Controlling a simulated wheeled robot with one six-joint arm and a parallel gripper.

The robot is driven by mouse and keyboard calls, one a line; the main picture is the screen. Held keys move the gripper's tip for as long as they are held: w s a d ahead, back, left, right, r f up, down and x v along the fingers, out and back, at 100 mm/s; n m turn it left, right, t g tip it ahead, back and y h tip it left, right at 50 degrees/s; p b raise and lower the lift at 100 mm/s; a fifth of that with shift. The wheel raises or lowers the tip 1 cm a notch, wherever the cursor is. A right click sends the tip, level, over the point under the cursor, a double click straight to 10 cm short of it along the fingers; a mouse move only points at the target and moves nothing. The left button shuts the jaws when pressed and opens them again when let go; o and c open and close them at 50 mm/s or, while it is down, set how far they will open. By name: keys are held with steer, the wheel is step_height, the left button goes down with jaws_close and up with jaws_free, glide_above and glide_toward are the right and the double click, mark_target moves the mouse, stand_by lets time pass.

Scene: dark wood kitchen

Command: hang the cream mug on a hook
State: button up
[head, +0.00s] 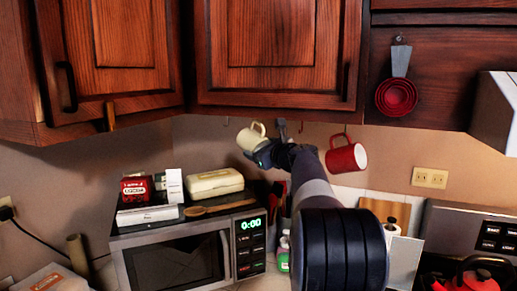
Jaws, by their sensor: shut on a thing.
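The cream mug (249,139) is in the head view, just below the wall cabinet and above the microwave. It is tilted, with its handle at the upper right. My gripper (262,148) is shut on the mug at its lower right side. A row of small hooks hangs under the cabinet's bottom edge; one hook (301,127) shows just right of my gripper. A red mug (346,156) hangs tilted under the cabinet further right. I cannot tell whether the cream mug touches a hook; my gripper and arm hide part of this area.
The cabinet (280,60) is close above the mug. Red measuring cups (397,95) hang at the right. A stove with a red kettle (478,281) is at lower right.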

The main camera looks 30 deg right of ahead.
steer(key=shift+w+d+r, duration=0.1)
steer(key=shift+w+d, duration=0.25)
steer(key=shift+d, duration=0.1)
steer(key=shift+w+d+f, duration=0.35)
steer(key=shift+d+f, duration=0.1)
steer(key=shift+f, duration=0.2)
steer(key=o, duration=1.3)
steer(key=shift+c, duration=0.2)
steer(key=shift+f, duration=0.1)
steer(key=shift+s, duration=0.1)
steer(key=s+r+b, duration=0.1)
steer(key=s+b, duration=0.2)
steer(key=s, duration=0.7)
steer(key=shift+s, duration=0.3)
